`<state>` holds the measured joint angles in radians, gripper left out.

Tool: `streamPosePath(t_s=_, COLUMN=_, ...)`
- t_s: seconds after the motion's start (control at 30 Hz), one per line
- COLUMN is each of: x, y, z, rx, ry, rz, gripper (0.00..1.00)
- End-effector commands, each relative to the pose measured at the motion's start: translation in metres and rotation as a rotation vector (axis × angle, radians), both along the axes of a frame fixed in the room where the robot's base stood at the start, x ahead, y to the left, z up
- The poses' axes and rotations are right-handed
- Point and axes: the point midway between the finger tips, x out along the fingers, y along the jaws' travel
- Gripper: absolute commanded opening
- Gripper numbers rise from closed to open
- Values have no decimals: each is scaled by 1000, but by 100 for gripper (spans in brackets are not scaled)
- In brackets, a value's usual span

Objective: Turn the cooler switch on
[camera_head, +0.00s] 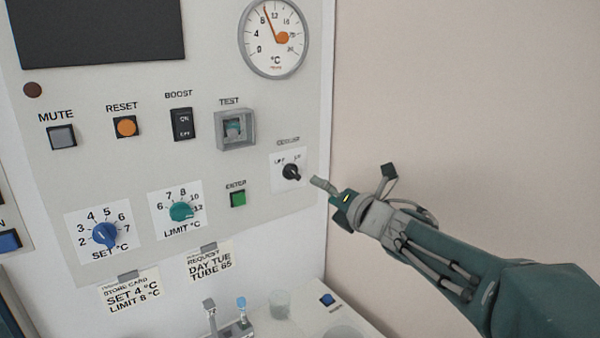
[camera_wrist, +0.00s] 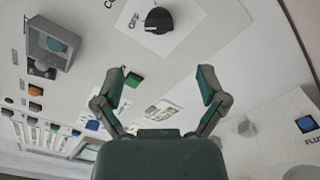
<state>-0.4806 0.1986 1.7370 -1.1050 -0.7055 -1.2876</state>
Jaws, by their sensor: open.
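The cooler switch (camera_head: 291,172) is a black rotary knob on a white label plate at the right of the panel, under the word COOLER. OFF and a second, blurred mark stand above it. The knob's pointer leans to the upper left, toward OFF. In the wrist view the black knob (camera_wrist: 158,20) is at the top centre. My gripper (camera_head: 323,185) is just right of the knob in the head view, apart from it. In the wrist view my gripper (camera_wrist: 161,80) has its fingers spread wide with nothing between them, and the knob lies beyond the fingertips.
The green ENTER button (camera_head: 238,199) is left of the knob, and the framed TEST button (camera_head: 235,129) is above left. The LIMIT dial (camera_head: 181,211) and BOOST rocker (camera_head: 182,124) are farther left. A shelf below holds a glass (camera_head: 279,304). The wall right of the panel is bare.

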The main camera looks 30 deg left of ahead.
Motion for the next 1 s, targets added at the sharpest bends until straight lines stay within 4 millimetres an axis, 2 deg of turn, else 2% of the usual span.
streamPosePath(t_s=0.5, x=41, y=74, z=-1, rx=3, ry=4, rz=-4, gripper=91)
streamPosePath(t_s=0.7, x=49, y=88, z=0, rx=3, ry=4, rz=-4, gripper=91)
streamPosePath(t_s=1.0, x=50, y=90, z=0, rx=4, ry=5, rz=-6, gripper=91)
